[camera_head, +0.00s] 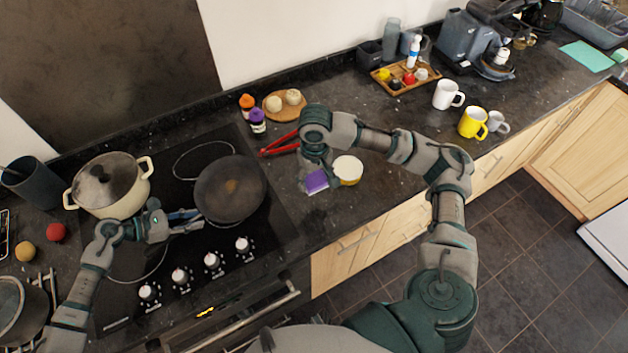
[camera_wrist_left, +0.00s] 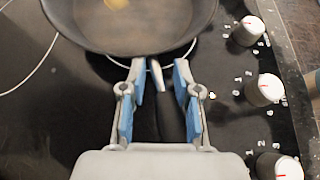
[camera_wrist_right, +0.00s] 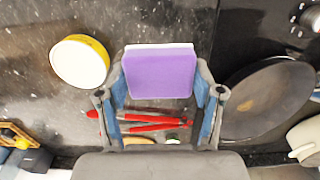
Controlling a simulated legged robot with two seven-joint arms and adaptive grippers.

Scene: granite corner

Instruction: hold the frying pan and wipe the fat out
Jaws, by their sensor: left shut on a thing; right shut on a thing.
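The dark frying pan (camera_head: 230,188) rests on the black hob, with a yellowish fat patch (camera_head: 231,186) near its middle. My left gripper (camera_head: 190,217) is shut on the pan's handle, and the left wrist view shows its fingers (camera_wrist_left: 158,85) on either side of the handle below the pan (camera_wrist_left: 130,25). My right gripper (camera_head: 314,170) is shut on a purple sponge (camera_head: 316,181) over the counter right of the hob. In the right wrist view the sponge (camera_wrist_right: 159,72) sits between the fingertips, with the pan (camera_wrist_right: 268,98) apart from it at the right.
A yellow-and-white round container (camera_head: 348,170) stands close right of the sponge. Red tongs (camera_head: 280,145) lie behind it. A lidded cream pot (camera_head: 110,185) stands on the hob left of the pan. Spice jars (camera_head: 257,121) and a round board (camera_head: 273,107) are at the back.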

